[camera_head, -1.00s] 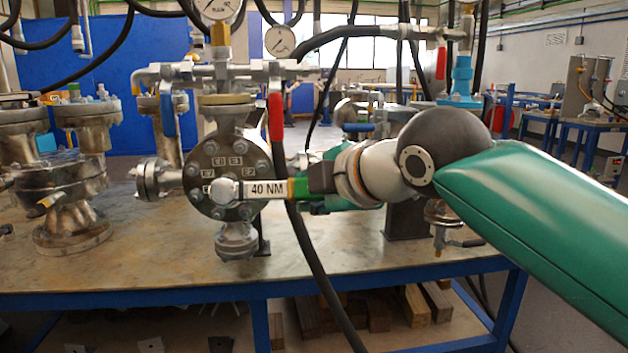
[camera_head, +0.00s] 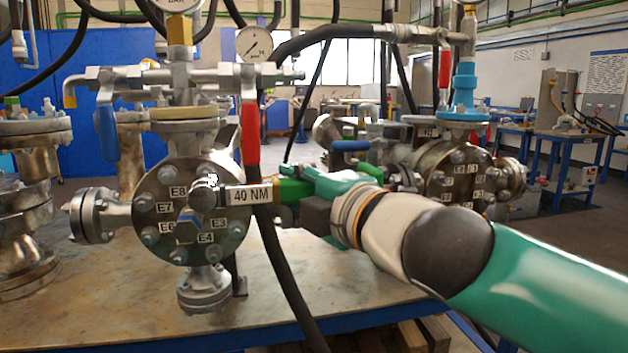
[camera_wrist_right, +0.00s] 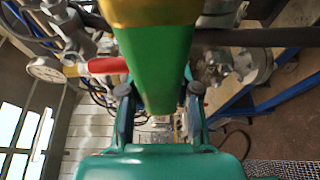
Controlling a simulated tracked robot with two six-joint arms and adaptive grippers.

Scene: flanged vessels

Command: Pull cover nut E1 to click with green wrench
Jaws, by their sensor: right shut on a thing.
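The green torque wrench (camera_head: 292,190) carries a "40 NM" label and lies almost level, its dark grey head (camera_head: 202,197) pointing left. The head is in front of the round bolted cover (camera_head: 160,198) of the near vessel, a little above and right of its blue centre piece (camera_head: 187,228). Labels E8, E7, E6, E4 and E3 show; E1's label is not readable and its nut cannot be singled out. Whether the head sits on a nut, I cannot tell. My right gripper (camera_head: 318,200) is shut on the wrench's green handle, also seen in the right wrist view (camera_wrist_right: 158,65). My left gripper is out of view.
A red-handled valve (camera_head: 250,132) and a black hose (camera_head: 285,275) are close to the wrench. A blue-handled valve (camera_head: 107,132) and gauge (camera_head: 254,43) stand above the cover. A second flanged vessel (camera_head: 440,165) is behind my arm. The tabletop (camera_head: 110,310) is bare in front.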

